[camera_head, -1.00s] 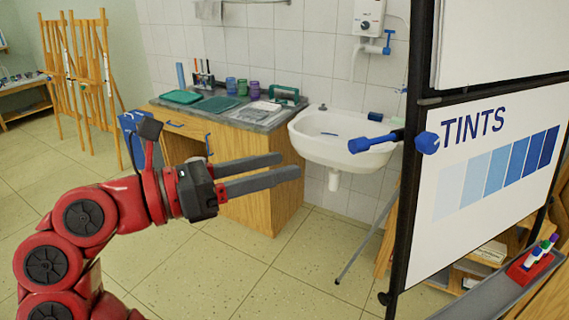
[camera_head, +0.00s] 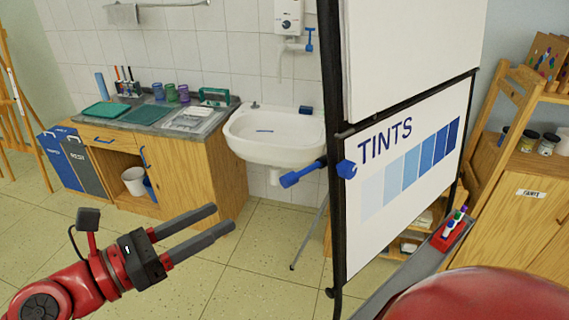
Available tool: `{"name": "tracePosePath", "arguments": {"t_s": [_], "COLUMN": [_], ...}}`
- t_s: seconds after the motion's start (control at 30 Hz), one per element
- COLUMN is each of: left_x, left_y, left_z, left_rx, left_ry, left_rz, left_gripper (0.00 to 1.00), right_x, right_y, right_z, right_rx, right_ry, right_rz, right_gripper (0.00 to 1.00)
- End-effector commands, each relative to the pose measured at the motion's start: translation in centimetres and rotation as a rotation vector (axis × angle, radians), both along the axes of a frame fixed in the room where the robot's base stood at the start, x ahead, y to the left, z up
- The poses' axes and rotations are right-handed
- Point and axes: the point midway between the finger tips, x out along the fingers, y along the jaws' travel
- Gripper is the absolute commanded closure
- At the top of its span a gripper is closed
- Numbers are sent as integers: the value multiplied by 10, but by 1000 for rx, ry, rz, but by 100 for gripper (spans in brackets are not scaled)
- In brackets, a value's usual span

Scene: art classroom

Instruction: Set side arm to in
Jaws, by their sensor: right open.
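The side arm appears to be the blue bar (camera_head: 302,175) at the left of the display board (camera_head: 410,170). It sticks out leftward past the board's black post, with a blue knob on its outer end and a blue piece to the right of the post. Part of it is hidden behind the post.
A white sink (camera_head: 277,140) and a wooden cabinet (camera_head: 212,165) stand behind. A tray (camera_head: 400,285) with a red marker holder (camera_head: 452,231) runs below the board. A red part of my own body fills the lower right. Floor shows between gripper and board.

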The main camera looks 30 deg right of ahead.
Motion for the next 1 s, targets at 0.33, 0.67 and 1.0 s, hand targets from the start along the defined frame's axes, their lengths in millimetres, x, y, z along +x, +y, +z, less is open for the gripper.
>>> {"name": "tracePosePath", "arguments": {"t_s": [0.33, 0.67, 1.0], "left_x": [0, 0, 0], "left_y": [0, 0, 0], "left_z": [41, 68, 72], "left_rx": [0, 0, 0], "left_ry": [0, 0, 0], "left_rz": [0, 0, 0], "left_gripper": [50, 50, 50], "right_x": [5, 12, 14], "right_y": [-70, -135, -152], "right_z": [5, 3, 1], "right_rx": [3, 2, 1], "right_ry": [5, 4, 2], "right_rz": [-8, -4, 0], "right_gripper": [40, 40, 40]}}
